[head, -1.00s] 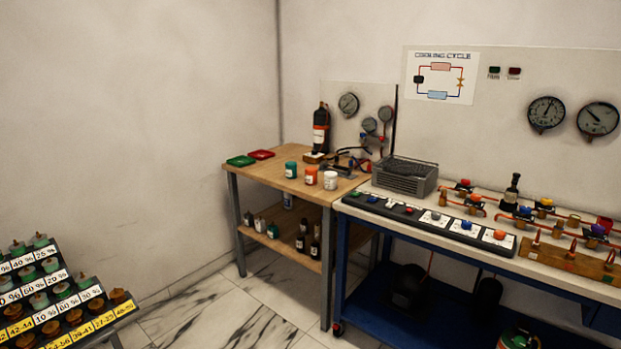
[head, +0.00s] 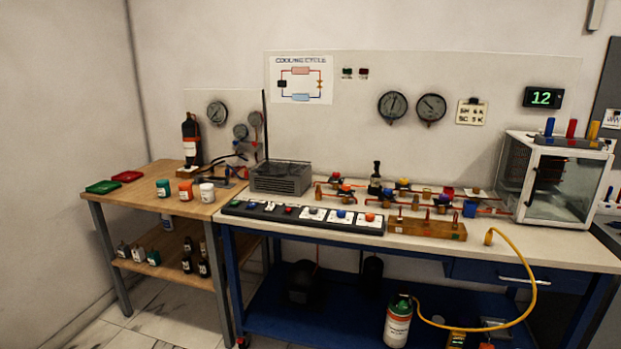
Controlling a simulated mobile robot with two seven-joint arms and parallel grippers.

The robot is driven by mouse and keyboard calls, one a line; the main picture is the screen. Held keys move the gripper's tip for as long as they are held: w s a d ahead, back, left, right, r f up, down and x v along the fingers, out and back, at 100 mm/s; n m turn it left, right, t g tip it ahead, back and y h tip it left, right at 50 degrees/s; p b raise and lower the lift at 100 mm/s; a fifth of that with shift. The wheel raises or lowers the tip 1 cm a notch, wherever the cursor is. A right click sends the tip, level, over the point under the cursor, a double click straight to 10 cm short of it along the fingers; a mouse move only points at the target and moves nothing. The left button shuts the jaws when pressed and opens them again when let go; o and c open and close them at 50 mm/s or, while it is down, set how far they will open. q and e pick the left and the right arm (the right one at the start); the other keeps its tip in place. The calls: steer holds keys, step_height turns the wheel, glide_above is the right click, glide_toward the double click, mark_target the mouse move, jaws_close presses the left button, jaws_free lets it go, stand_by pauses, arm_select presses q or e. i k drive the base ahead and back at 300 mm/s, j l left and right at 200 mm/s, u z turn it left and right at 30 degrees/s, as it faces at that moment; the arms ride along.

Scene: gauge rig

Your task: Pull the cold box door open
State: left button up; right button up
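The cold box (head: 547,178) is a white-framed box with clear panels at the right end of the workbench. Its front door panel (head: 562,190) appears shut. A dark part with a faint orange glow shows inside it. Neither of my grippers is in the head view, so their distance from the box does not show.
The blue-framed bench (head: 420,250) carries a switch strip (head: 303,216), a condenser unit (head: 281,178) and pipe valves. A yellow hose (head: 527,262) hangs over its front edge beside a drawer handle. A gas cylinder (head: 398,322) stands below. A wooden table (head: 150,195) adjoins at left.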

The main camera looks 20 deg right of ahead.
mark_target(608, 158)
steer(key=z, duration=2)
steer(key=i, duration=0.1)
steer(key=i+l+u, duration=0.15)
steer(key=i, duration=0.45)
steer(key=i+l+u, duration=0.2)
steer(key=i, duration=0.35)
steer(key=i+j, duration=0.05)
